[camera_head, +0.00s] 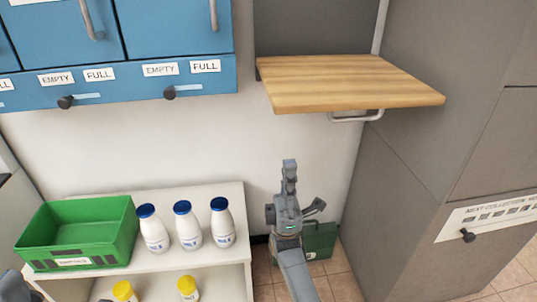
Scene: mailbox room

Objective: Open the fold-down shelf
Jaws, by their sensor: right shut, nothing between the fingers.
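The fold-down shelf (350,82) is a light wooden board at the upper right. It lies about level, folded out from a grey back panel (310,27). A pale metal handle (356,117) hangs under its front right part. My right gripper (289,168) points up below the shelf, with its fingers together and nothing held. In the picture it is apart from the board and the handle. A small grey part of my left arm (14,287) shows at the lower left edge; its fingers cannot be made out.
Blue mailboxes (175,28) hang at the upper left. Below, a white rack (190,265) holds a green crate (75,230), white bottles with blue caps (184,225) and yellow-capped ones (188,289). A green container (320,240) stands behind my right arm. Grey cabinets (430,140) border the right.

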